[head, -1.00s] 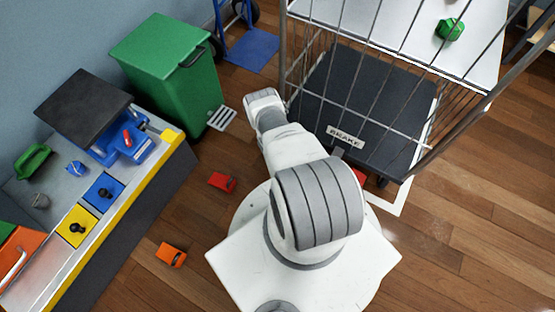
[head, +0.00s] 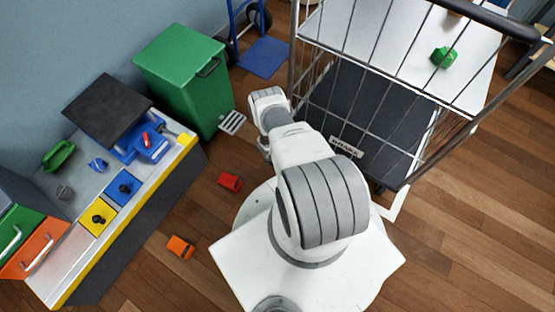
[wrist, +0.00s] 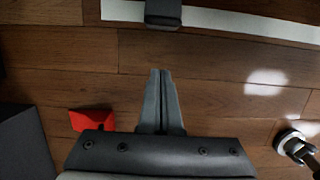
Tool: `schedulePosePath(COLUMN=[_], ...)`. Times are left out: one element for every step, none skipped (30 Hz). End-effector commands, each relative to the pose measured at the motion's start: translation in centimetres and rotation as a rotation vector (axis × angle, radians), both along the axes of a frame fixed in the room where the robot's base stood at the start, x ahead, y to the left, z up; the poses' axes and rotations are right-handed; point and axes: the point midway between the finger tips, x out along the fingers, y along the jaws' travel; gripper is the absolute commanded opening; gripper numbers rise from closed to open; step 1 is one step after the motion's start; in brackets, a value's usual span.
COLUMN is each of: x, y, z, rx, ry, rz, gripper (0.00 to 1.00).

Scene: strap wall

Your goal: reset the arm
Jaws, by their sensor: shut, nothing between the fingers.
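My gripper (wrist: 161,75) shows in the wrist view with its two fingers pressed together and nothing between them. It points down over bare wooden floor. In the head view my white and grey arm reaches up from the base toward the cage trolley, and the gripper itself is hidden behind the arm. A red block (head: 230,181) lies on the floor left of my arm. A red object (wrist: 91,119) also lies on the floor left of the fingers in the wrist view.
A wire cage trolley (head: 331,142) with a white shelf (head: 400,45) stands close on the right; a green object (head: 444,57) sits on the shelf. A green bin (head: 180,85) and a workbench (head: 145,200) are on the left. An orange block (head: 180,247) lies on the floor.

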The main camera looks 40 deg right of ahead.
Motion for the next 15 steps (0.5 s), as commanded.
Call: schedulePosePath(x=[-0.05, -0.07, -0.09, -0.1, -0.11, -0.11, -0.12, -0.11, -0.11, -0.11, -0.11, -0.11, -0.1, -0.01, 0.24], y=[0.08, 0.13, 0.16, 0.2, 0.21, 0.23, 0.24, 0.26, 0.26, 0.26, 0.26, 0.26, 0.25, 0.22, 0.12], z=[0.63, 0.74, 0.84, 0.9, 0.94, 0.98, 0.98, 0.98, 0.97, 0.95, 0.94, 0.93, 0.94, 1.0, 1.21], rx=[0.001, 0.001, 0.001, 0.001, 0.001, 0.001, 0.001, 0.001, 0.001, 0.001, 0.001, 0.001, 0.0, 0.0, -0.002], ry=[0.0, 0.0, 0.0, 0.0, 0.0, 0.0, 0.0, 0.0, 0.0, 0.0, 0.0, 0.0, 0.0, 0.0, -0.004], rz=[0.0, 0.0, 0.0, 0.0, 0.0, 0.0, 0.0, 0.0, 0.0, 0.0, 0.0, 0.0, 0.0, -0.001, -0.004], gripper=[0.0, 0.0, 0.0, 0.0, 0.0, 0.0, 0.0, 0.0, 0.0, 0.0, 0.0, 0.0, 0.0, 0.0, 0.0])
